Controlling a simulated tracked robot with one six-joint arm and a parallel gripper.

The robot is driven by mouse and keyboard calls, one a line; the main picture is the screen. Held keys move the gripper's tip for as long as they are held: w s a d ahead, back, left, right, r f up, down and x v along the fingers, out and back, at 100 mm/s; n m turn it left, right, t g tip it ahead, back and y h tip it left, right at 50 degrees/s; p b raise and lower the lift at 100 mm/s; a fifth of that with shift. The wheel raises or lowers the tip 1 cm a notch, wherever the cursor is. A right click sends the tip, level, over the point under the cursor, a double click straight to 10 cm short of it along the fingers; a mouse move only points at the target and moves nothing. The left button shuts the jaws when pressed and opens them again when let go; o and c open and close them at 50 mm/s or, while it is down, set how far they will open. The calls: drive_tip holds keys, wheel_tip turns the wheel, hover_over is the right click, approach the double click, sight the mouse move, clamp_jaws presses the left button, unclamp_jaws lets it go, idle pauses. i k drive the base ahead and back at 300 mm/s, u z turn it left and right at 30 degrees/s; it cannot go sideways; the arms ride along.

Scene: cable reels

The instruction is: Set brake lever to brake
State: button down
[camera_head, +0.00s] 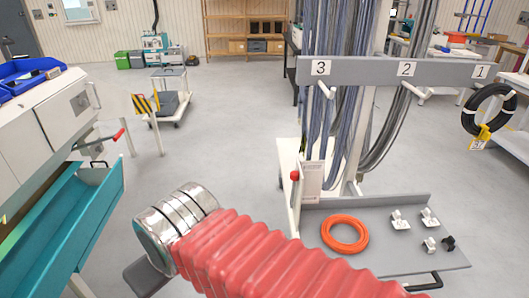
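A lever with a red knob (295,176) stands upright on a thin light rod at the left front corner of the grey reel rack's lower shelf. A small light plate with print (311,184), too small to read, is beside it. Another lever with a red grip (119,134) slants near the left cabinet. No label in view tells which one is the brake lever. My arm's red bellows and metal rings cross the lower middle, apart from both levers. I cannot make out gripper fingers in this view.
The grey rack (350,71) numbered 3, 2, 1 holds hanging cables. Its lower shelf (400,262) carries an orange coil (345,234) and small clamps. An open teal drawer (100,205) juts out at left. A yellow-black striped plate (145,104) stands behind. Floor between is clear.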

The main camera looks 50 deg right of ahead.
sight(295, 174)
drive_tip(key=z, duration=0.35)
drive_tip(key=i, duration=1.55)
drive_tip(key=z, duration=0.5)
